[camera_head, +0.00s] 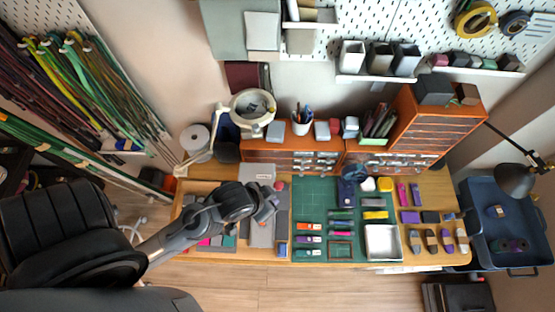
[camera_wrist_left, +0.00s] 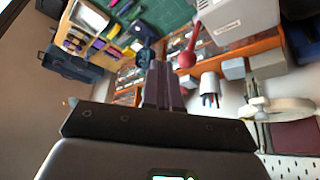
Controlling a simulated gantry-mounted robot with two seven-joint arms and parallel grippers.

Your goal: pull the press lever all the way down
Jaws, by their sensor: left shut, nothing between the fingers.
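The press (camera_wrist_left: 240,20) is a pale grey box in the left wrist view, with a red lever (camera_wrist_left: 190,48) that ends in a round knob. In the head view the press (camera_head: 258,172) stands on the bench, and a small red part of the lever (camera_head: 280,185) shows beside my left gripper (camera_head: 270,201). In the wrist view the left gripper's dark fingers (camera_wrist_left: 162,86) are together and empty. The lever knob is just beyond and to the right of the fingertips; they look apart from it. My arm hides part of the press. My right gripper is in neither view.
A green cutting mat (camera_head: 315,215) with small tools and a metal tray (camera_head: 383,243) lies right of the press. Wooden drawers (camera_head: 290,160) and a ring magnifier lamp (camera_head: 252,107) stand behind. Hanging cords (camera_head: 95,90) are at left, a blue cart (camera_head: 505,220) at right.

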